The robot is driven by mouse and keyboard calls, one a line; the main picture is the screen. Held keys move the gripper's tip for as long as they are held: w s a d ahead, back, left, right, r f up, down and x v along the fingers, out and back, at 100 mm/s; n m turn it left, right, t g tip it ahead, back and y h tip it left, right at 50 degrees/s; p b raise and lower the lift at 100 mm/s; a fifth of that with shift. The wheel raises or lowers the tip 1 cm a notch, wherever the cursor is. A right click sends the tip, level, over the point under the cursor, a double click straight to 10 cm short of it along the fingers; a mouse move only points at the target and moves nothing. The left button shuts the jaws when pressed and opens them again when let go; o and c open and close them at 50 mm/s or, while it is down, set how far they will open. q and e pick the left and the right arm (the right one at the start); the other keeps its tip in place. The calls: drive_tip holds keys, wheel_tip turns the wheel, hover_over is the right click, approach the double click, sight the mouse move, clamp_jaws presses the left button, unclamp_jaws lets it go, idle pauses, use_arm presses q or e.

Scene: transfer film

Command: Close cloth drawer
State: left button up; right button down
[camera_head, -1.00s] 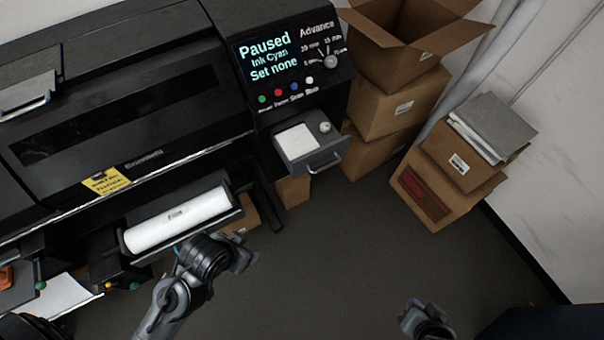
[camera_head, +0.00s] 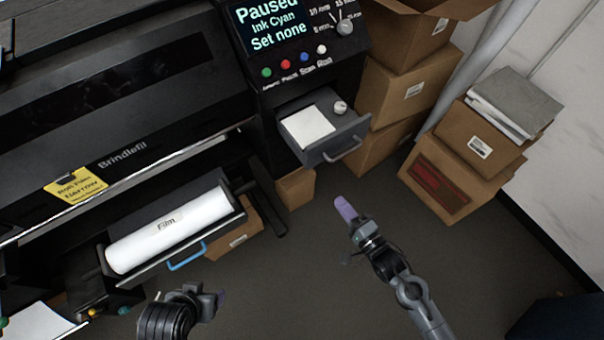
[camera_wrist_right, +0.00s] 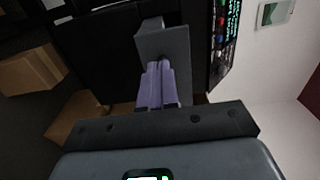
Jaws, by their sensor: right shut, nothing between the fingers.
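The cloth drawer (camera_head: 318,148) is a small grey drawer under the control panel. It stands pulled out, with a flat white cloth (camera_head: 307,127) and a small white round item (camera_head: 340,107) inside. Its handle (camera_head: 343,150) is on the front. My right gripper (camera_head: 345,208) is shut and empty, below the drawer front in the head view and apart from it. In the right wrist view its purple fingers (camera_wrist_right: 158,72) are together, pointing at the grey drawer front (camera_wrist_right: 165,45). My left gripper (camera_head: 220,298) is low, below the film tray; its jaw opening is unclear.
A white film roll (camera_head: 168,230) lies in an open tray with a blue handle (camera_head: 187,257) on the black printer. Cardboard boxes (camera_head: 405,90) are stacked right of the drawer, with more boxes (camera_head: 450,175) further right. The floor before the drawer is clear.

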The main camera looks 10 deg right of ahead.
sight(309, 160)
use_arm(q)
drive_tip(key=shift+w+r+p, duration=0.1)
drive_tip(key=shift+r+p, duration=0.1)
drive_tip(key=shift+p, duration=0.15)
use_arm(e)
drive_tip(key=x, duration=1.4)
drive_tip(key=shift+w+r, duration=0.15)
drive_tip(key=shift+r, duration=0.1)
